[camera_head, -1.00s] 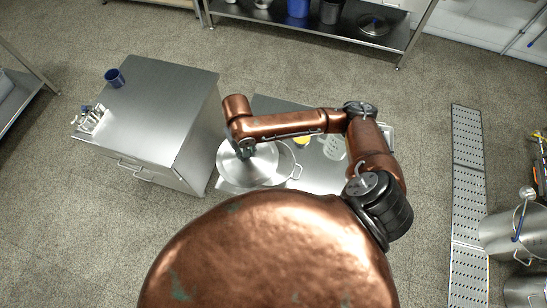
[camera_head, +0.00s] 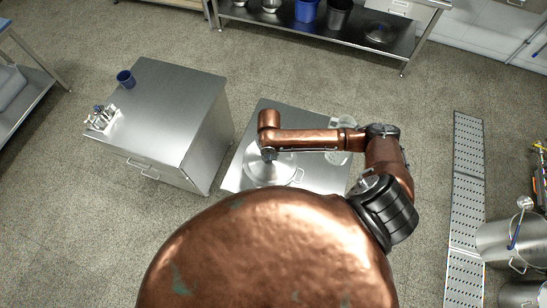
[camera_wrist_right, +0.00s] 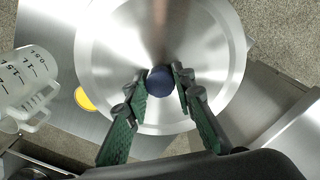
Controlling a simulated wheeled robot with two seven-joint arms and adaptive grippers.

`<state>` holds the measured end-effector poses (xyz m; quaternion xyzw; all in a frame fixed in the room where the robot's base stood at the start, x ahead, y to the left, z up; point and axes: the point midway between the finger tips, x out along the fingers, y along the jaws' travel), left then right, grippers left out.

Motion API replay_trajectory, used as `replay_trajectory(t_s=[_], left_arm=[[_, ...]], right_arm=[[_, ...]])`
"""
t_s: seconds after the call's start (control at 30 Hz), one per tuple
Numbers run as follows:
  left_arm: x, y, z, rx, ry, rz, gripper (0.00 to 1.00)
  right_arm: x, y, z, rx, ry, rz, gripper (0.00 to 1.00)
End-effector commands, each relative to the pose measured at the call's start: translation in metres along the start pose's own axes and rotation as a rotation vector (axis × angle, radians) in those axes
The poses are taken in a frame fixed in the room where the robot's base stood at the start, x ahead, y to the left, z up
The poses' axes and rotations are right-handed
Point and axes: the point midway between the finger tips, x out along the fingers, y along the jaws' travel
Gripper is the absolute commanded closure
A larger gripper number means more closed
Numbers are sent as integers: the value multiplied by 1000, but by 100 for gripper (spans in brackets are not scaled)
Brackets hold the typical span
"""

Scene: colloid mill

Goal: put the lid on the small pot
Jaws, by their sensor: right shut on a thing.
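The lid is a round shiny steel disc with a dark blue knob. In the right wrist view the lid (camera_wrist_right: 115,50) fills the middle, and my right gripper (camera_wrist_right: 161,84) has its green fingers closed on the knob. In the head view the lid (camera_head: 262,172) lies over the small pot, under my right gripper (camera_head: 269,155). The small pot (camera_head: 298,177) is mostly hidden, with a side handle showing at its right. I cannot tell whether the lid rests on the rim or hovers just above it. My left gripper is not in view.
The pot stands on a steel table (camera_head: 325,181). A clear measuring jug (camera_wrist_right: 22,88) and a yellow round thing (camera_wrist_right: 85,99) are beside the lid. A steel cabinet (camera_head: 172,105) with a blue cup (camera_head: 126,79) stands to the left, across a narrow gap.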

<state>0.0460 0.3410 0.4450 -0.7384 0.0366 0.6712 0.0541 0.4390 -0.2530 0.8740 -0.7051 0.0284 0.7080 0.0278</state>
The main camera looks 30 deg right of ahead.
Motion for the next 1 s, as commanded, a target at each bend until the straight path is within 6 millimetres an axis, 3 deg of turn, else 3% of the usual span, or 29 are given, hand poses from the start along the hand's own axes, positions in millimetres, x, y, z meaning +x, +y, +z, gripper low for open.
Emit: replay_trajectory(t_s=[0.33,0.5,1.0], left_arm=[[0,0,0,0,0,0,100],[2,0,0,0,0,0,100],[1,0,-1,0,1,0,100]], right_arm=[[28,23,-11,1,2,2,100],[52,20,-11,-1,2,0,100],[60,20,-11,-1,3,0,100]])
